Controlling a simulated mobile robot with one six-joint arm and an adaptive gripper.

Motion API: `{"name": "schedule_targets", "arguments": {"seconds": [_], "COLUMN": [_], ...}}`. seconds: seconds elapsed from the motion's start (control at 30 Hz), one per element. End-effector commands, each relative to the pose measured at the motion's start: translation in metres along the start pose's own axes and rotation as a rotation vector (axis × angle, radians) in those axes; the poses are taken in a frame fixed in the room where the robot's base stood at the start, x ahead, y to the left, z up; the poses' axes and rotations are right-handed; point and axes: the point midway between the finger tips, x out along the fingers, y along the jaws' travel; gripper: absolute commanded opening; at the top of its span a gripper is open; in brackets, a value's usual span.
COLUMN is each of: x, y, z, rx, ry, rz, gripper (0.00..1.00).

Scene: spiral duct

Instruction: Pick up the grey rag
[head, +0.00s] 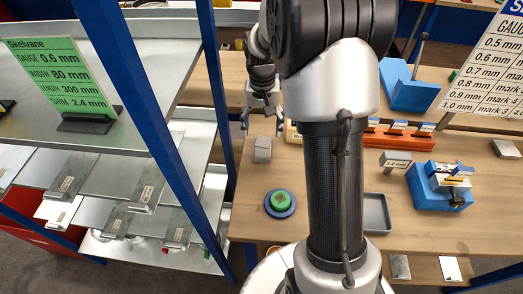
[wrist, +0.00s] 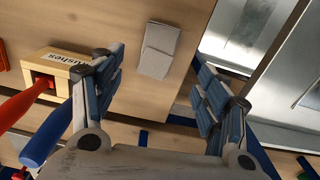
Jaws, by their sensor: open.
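The grey rag (head: 262,149), a small folded light-grey piece, lies on the wooden table near its left edge in the head view. It also shows in the wrist view (wrist: 158,50), flat on the wood, ahead of the fingers and between their lines. My gripper (head: 263,122) hangs above the table just behind the rag in the head view. In the wrist view my gripper (wrist: 155,85) has its two blue-padded fingers wide apart with nothing between them. The rag and the fingers are apart.
A wooden box (wrist: 50,72) with red- and blue-handled tools stands left of the fingers in the wrist view. A metal shelf rack (head: 180,105) with blue posts stands left of the table (head: 255,215). A green-and-blue round object (head: 281,203) sits nearer than the rag.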

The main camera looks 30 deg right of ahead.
Motion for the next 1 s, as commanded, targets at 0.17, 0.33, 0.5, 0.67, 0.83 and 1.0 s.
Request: {"name": "schedule_targets", "arguments": {"seconds": [0.17, 0.33, 0.5, 0.67, 0.83, 1.0], "x": [0.036, 0.047, 0.058, 0.084, 0.100, 0.098], "y": [0.000, 0.000, 0.001, 0.003, 0.002, 0.002], "z": [0.001, 0.000, 0.000, 0.000, 0.000, 0.000], "rx": [-0.001, -0.001, -0.001, -0.001, -0.001, -0.001], "ry": [-0.003, 0.000, -0.001, -0.003, -0.001, 0.000], "rz": [0.001, 0.000, 0.000, 0.001, 0.000, 0.000], "gripper": [0.68, 0.68, 0.68, 0.68, 0.68, 0.68]}}
